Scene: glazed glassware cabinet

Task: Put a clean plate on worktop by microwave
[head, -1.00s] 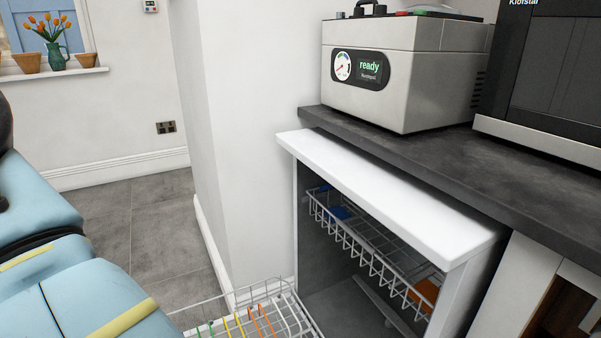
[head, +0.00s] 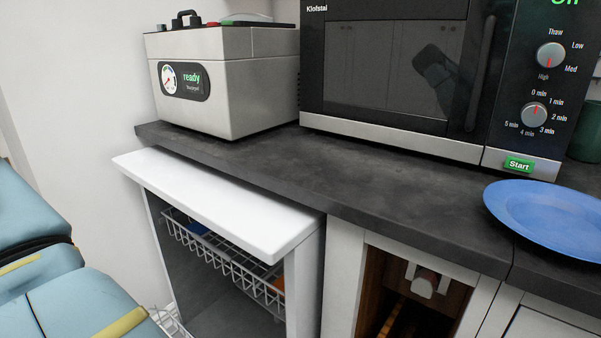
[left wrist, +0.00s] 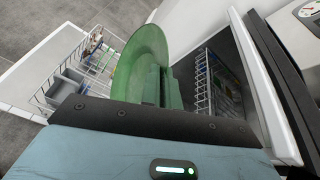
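A green plate (left wrist: 140,62) stands on edge in the left wrist view, between the fingers of my left gripper (left wrist: 158,88), which looks shut on it. The plate is above the open dishwasher. My left gripper is outside the head view; only my blue arm shows at the left edge. The black microwave (head: 390,70) stands on the dark worktop (head: 330,175). A blue plate (head: 550,215) lies flat on the worktop at the right, in front of the microwave's control side. My right gripper is not in view.
A grey box machine reading "ready" (head: 235,90) stands left of the microwave. The dishwasher's white top edge (head: 220,200) is below the worktop. Its pulled-out lower rack (left wrist: 85,70) and upper rack (head: 225,262) show. The worktop in front of the microwave is clear left of the blue plate.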

